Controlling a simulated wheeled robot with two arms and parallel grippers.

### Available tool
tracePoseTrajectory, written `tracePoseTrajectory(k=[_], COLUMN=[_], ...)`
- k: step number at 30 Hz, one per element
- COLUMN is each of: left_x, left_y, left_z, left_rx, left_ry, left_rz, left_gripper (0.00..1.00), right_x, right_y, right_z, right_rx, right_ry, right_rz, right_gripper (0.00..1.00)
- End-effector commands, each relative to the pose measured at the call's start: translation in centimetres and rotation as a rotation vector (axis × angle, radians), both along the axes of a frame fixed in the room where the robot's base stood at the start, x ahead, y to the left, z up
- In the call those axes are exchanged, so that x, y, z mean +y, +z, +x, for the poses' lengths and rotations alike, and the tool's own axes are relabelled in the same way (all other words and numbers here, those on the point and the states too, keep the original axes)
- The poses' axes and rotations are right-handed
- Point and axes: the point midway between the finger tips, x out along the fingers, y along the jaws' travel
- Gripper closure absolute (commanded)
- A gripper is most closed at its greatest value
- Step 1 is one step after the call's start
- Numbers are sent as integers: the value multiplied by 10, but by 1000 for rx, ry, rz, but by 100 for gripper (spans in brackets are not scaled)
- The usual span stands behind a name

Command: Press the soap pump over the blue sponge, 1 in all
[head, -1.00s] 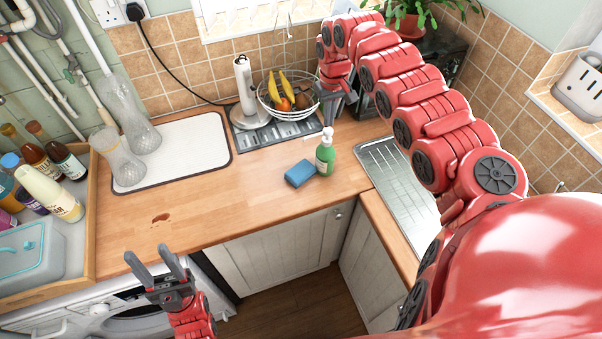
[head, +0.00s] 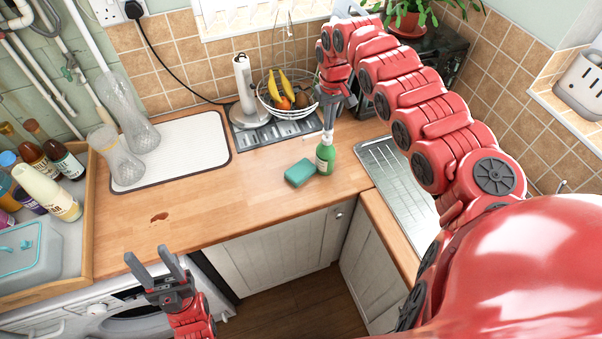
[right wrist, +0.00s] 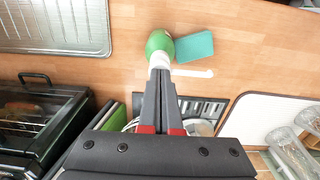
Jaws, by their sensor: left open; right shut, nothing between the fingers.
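The green soap bottle (head: 325,158) stands upright on the wooden worktop, with its white pump top (right wrist: 159,60) mostly covered by my gripper in the head view. The sponge (head: 299,173) lies just left of the bottle and now looks teal rather than blue; it also shows in the right wrist view (right wrist: 195,47). My right gripper (head: 328,127) is shut and empty, pointing down, with its fingertips at the pump top and apparently touching it. My left gripper (head: 166,266) is open and empty, in front of the worktop's front edge.
A fruit basket (head: 287,104) and a paper towel holder (head: 246,92) stand behind. A metal draining board (head: 395,185) lies to the right. A white mat (head: 185,150) with glass vases is at left, beside a bottle tray (head: 88,235).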

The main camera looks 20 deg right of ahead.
Motion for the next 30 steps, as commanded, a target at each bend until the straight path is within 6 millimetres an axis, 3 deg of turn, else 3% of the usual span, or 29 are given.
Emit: tracePoseTrajectory(k=[8,16,30], left_x=[0,0,0], left_y=[-7,-5,4], left_z=[0,0,0], left_rx=[0,0,0], left_ry=[0,0,0], left_rz=[0,0,0], left_gripper=[50,50,50], right_x=[0,0,-1], right_y=[-11,-9,18], right_z=[0,0,1], right_rx=[1,1,-3], right_ry=[0,0,-1], right_rz=[0,0,-1], right_gripper=[100,100,100])
